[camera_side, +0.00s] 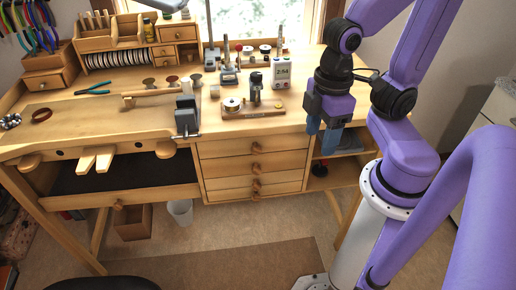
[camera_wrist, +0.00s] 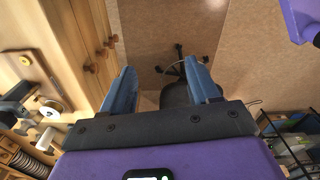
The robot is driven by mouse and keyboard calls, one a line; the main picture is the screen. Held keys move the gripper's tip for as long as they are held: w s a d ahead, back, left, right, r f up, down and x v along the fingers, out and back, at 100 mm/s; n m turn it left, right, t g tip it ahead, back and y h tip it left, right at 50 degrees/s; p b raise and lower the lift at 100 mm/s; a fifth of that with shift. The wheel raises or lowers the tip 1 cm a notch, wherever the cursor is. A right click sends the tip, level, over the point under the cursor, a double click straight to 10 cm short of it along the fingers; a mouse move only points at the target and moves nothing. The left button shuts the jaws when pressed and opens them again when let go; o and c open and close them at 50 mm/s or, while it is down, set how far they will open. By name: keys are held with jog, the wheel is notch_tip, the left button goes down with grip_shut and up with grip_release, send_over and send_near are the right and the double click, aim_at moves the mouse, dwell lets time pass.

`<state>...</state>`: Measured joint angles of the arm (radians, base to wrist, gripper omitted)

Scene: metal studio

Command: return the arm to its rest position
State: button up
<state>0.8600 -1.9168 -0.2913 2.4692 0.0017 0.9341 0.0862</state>
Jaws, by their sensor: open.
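My arm is purple with black joints and stands on the right of the side view. My gripper (camera_side: 320,143) hangs with its blue fingers pointing down, in front of the bench's right part. In the wrist view my gripper (camera_wrist: 159,66) has its two blue fingers spread wide apart. Nothing is between the fingers; beyond them are the floor and a dark chair base (camera_wrist: 182,66). In the side view the arm's links hide part of the bench's right end.
The wooden workbench (camera_side: 150,125) has drawers (camera_side: 253,165) below its top. A white bin (camera_side: 181,212) is underneath. The floor in front (camera_side: 220,268) has free room.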

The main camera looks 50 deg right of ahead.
jog(key=shift+s+d+f+n, duration=0.25)
jog(key=shift+s+f+n, duration=0.05)
jog(key=shift+s+n, duration=0.4)
